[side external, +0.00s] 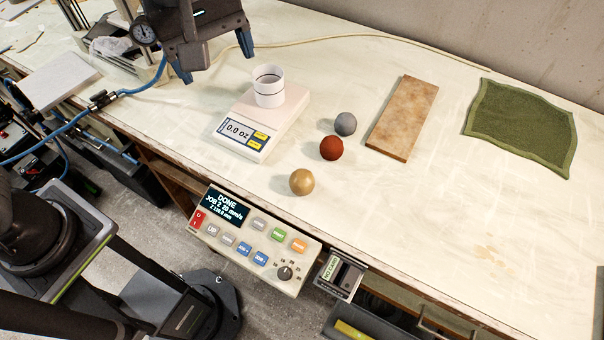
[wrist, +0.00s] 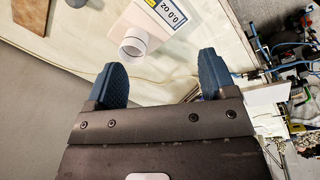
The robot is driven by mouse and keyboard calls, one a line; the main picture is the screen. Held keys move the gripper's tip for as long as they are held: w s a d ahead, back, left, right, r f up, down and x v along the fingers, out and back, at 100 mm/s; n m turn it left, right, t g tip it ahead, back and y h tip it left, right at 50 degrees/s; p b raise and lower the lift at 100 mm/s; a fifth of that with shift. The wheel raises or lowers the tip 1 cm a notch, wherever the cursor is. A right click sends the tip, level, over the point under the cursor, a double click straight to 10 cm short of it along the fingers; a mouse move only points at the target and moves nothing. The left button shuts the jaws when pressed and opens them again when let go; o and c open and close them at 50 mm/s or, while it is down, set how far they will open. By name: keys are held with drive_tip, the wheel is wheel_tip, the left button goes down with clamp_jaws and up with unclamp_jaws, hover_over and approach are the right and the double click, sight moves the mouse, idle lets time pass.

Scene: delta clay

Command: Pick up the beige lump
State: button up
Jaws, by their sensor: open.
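The beige lump (side external: 301,182) is a round tan ball on the pale table, near the front edge, in the side external view. A red-brown lump (side external: 331,148) and a grey lump (side external: 345,124) sit behind it, to its right. My gripper (side external: 213,66) is at the upper left, above the table and well apart from the lumps. In the wrist view my gripper (wrist: 162,82) has its two blue fingers spread with nothing between them.
A scale (side external: 273,123) with a white cup (side external: 268,88) on it stands between my gripper and the lumps; the cup also shows in the wrist view (wrist: 134,42). A brown board (side external: 403,117) and green cloth (side external: 521,128) lie right. A control panel (side external: 254,238) fronts the table. The right front tabletop is clear.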

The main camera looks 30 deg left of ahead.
sight(303, 175)
drive_tip(key=d+f+n+g+y, duration=0.1)
drive_tip(key=d+f+n, duration=0.25)
drive_tip(key=d, duration=0.35)
drive_tip(key=d+f+n+g+y, duration=0.1)
drive_tip(key=d+f+n, duration=0.25)
drive_tip(key=d, duration=0.35)
drive_tip(key=f, duration=0.4)
drive_tip(key=a+f, duration=0.1)
drive_tip(key=f, duration=0.8)
drive_tip(key=shift+w+a+f, duration=0.25)
drive_tip(key=shift+w+f, duration=0.05)
